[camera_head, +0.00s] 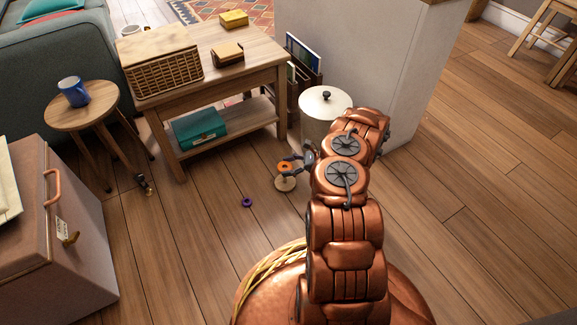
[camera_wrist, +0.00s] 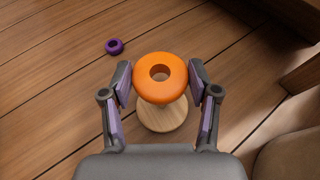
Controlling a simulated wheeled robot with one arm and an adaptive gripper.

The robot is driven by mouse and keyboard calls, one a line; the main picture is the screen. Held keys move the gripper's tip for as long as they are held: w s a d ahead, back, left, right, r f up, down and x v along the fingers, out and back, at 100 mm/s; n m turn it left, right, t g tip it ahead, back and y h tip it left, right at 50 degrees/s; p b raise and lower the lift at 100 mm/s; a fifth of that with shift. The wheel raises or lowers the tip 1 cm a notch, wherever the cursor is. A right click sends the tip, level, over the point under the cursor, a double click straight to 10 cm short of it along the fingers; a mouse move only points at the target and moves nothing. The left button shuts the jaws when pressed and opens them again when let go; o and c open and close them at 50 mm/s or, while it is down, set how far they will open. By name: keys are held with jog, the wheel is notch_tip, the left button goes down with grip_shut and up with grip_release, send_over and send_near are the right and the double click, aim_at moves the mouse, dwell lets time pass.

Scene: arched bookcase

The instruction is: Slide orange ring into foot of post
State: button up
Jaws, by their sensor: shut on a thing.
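The orange ring (camera_wrist: 160,92) is between the two fingers of my gripper (camera_wrist: 160,78) in the wrist view, and the gripper is shut on it. Below the ring is the pale round wooden base of the post (camera_wrist: 165,118). In the head view the ring (camera_head: 285,166) is above the post's base (camera_head: 286,184), which stands on the floor. The ring hides the upper part of the post in the wrist view. I cannot tell whether the post's tip is inside the ring's hole.
A small purple ring (camera_head: 247,202) lies on the floor left of the post. A white lidded bin (camera_head: 325,102) stands behind my arm.

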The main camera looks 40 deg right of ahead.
jog(key=b, duration=0.3)
send_over(289, 182)
jog(key=shift+w+f, duration=0.15)
jog(key=shift+f, duration=2.6)
jog(key=shift+f, duration=1.4)
jog(key=o, duration=1)
jog(key=v, duration=1)
jog(key=shift+d+r, duration=0.25)
jog(key=shift+v, duration=0.75)
jog(key=shift+a, duration=0.1)
